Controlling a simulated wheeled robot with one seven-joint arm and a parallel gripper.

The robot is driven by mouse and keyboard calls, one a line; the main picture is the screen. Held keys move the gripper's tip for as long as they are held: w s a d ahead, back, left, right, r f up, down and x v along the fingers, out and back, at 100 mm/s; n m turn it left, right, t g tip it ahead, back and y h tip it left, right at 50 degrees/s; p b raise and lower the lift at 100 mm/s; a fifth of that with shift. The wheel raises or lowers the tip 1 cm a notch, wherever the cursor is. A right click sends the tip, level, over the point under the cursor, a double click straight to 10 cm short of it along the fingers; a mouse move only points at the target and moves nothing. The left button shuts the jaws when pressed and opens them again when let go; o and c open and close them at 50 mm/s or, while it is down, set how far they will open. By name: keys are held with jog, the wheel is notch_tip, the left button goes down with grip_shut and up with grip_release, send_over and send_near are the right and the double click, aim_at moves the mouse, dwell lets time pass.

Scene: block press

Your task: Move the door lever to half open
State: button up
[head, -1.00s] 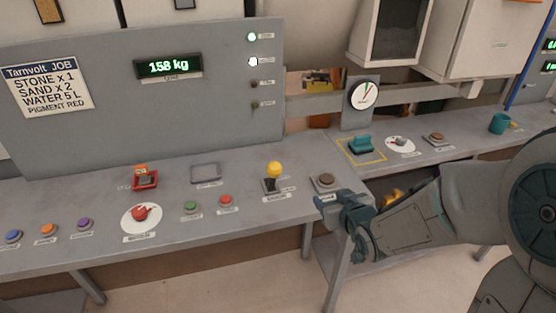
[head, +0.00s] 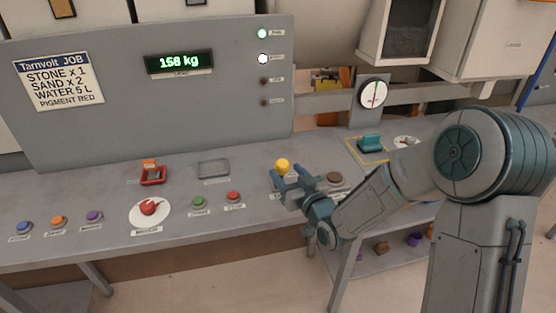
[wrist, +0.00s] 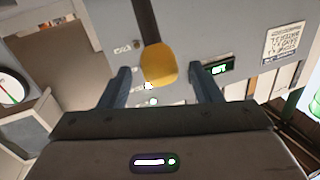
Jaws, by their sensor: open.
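The lever with a yellow knob (head: 282,165) rises from the console, right of the green and red buttons. Its label is covered in the head view, and its lower shaft is hidden behind my gripper (head: 285,179). My gripper is open at the lever, just below the knob in the picture. In the wrist view the yellow knob (wrist: 158,65) and its dark shaft appear between and slightly beyond the two spread fingers of my gripper (wrist: 163,84). I see a gap on both sides of the knob; contact is not visible.
A brown button (head: 335,178) sits close right of the lever. A red button (head: 233,196) and a green button (head: 198,202) lie to its left. A teal handle (head: 369,142) and a round gauge (head: 373,93) stand further right. The display (head: 180,62) reads 158 kg.

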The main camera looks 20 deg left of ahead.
aim_at(278, 162)
jog(key=p+x, duration=0.1)
jog(key=x, duration=0.5)
